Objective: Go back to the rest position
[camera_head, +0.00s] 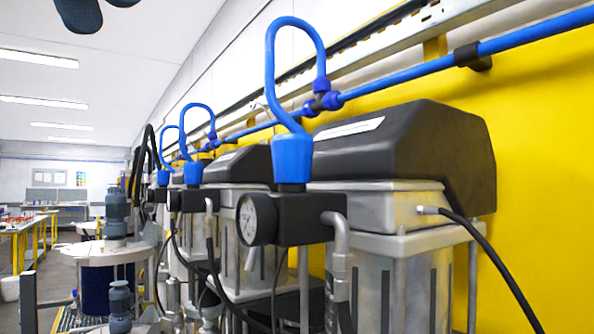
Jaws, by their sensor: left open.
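My left gripper (98,10) shows as dark parts at the top left edge, high in front of the ceiling. It is open, and no object shows between its parts. Most of it and its arm are cut off by the frame. It is well apart from the machines below. My right gripper is not in view.
Grey machines with black covers (405,150) line the yellow wall at right. A pressure gauge (257,219) and blue hoses (292,160) stand out from them. A drum with an agitator motor (117,212) stands at lower left. Worktables (22,224) are farther back.

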